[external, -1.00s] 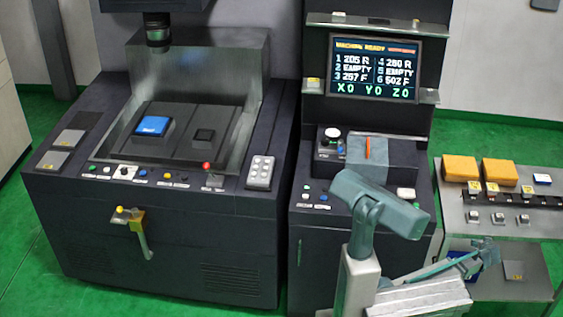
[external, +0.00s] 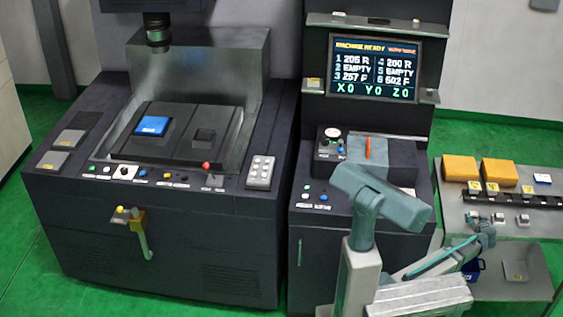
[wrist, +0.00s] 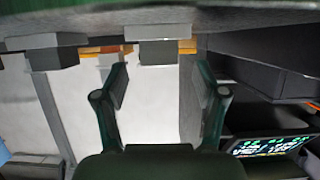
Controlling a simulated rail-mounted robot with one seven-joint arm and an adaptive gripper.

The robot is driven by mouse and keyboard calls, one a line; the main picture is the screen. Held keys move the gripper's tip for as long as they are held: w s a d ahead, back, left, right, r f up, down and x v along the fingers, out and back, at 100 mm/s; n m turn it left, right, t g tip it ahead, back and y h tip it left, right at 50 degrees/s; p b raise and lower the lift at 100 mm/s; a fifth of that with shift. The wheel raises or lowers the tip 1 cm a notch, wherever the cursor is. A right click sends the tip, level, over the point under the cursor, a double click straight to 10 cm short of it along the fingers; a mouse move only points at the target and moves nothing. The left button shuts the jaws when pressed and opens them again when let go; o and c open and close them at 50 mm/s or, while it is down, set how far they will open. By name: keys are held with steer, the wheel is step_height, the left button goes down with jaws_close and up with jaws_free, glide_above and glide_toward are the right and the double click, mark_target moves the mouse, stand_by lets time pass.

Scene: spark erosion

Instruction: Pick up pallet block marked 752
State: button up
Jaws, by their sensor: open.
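Small grey pallet blocks stand in a row on the right-hand bench: a left one (external: 471,217), a middle one (external: 498,218) and a right one (external: 522,220). No mark on them is legible, so I cannot tell which is 752. My gripper (external: 487,232) is at the bench's front edge, close to the left and middle blocks. In the wrist view my gripper (wrist: 160,85) is open and empty. One grey block (wrist: 160,50) lies just ahead, roughly centred between the fingers. Another grey block (wrist: 45,55) is off to the left.
Behind the blocks is a dark rack (external: 510,198) with yellow tags. Two orange boxes (external: 459,168) (external: 500,172) and a small white-and-blue item (external: 542,179) are at the back. A blue bin (external: 474,270) sits on the lower shelf. The dark control cabinet (external: 395,225) stands left of the bench.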

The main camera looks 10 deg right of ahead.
mark_target(475, 214)
steer(key=p+x, duration=0.2)
steer(key=x, duration=0.2)
steer(key=shift+w+d, duration=0.15)
steer(key=shift+w+f, duration=0.15)
steer(key=shift+w, duration=0.15)
steer(key=shift+c, duration=0.3)
jaws_close()
